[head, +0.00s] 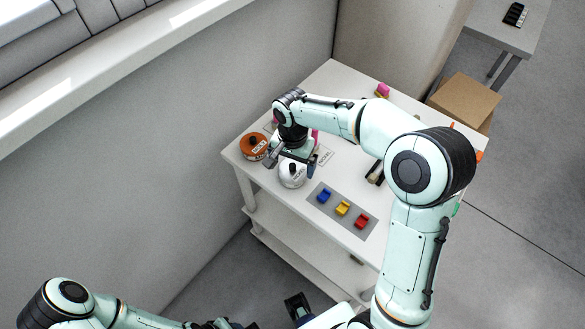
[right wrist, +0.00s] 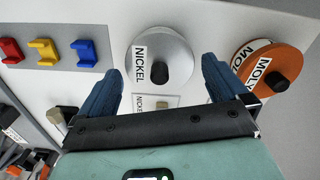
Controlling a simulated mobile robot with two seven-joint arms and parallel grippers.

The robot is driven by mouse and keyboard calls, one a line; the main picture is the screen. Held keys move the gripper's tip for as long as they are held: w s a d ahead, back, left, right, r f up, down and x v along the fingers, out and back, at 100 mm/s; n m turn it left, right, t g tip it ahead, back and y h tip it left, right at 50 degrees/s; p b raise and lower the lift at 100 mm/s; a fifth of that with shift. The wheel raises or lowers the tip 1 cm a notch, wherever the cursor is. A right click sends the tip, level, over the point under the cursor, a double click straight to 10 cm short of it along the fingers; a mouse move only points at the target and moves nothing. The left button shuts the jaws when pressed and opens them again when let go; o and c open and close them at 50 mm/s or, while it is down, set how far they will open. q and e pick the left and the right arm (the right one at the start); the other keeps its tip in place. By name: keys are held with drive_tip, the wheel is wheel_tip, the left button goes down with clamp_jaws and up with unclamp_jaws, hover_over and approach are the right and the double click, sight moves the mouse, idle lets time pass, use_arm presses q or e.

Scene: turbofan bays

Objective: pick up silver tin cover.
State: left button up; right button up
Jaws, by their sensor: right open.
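The silver tin cover (head: 291,177) is round, with a black knob and a NICKEL label. It sits near the left front edge of the white table. In the right wrist view the silver cover (right wrist: 175,47) lies ahead of and between my blue fingers. My right gripper (head: 291,162) is open and empty just above it and partly hides it in the head view. I cannot tell whether the fingers touch it. My left arm shows at the bottom left; dark parts of its gripper (head: 222,324) are cut off at the bottom edge, so its jaws are unclear.
An orange tin (head: 252,147) labelled MOLY stands close to the left of the silver one. A grey mat with blue (head: 324,195), yellow (head: 343,208) and red (head: 361,221) holders lies to the right. A wall runs behind on the left; a cardboard box (head: 464,101) stands beyond the table.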

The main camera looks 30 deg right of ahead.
drive_tip(key=shift+f, duration=0.3)
drive_tip(key=c, duration=0.7)
drive_tip(key=shift+c, duration=0.2)
drive_tip(key=shift+r, duration=0.15)
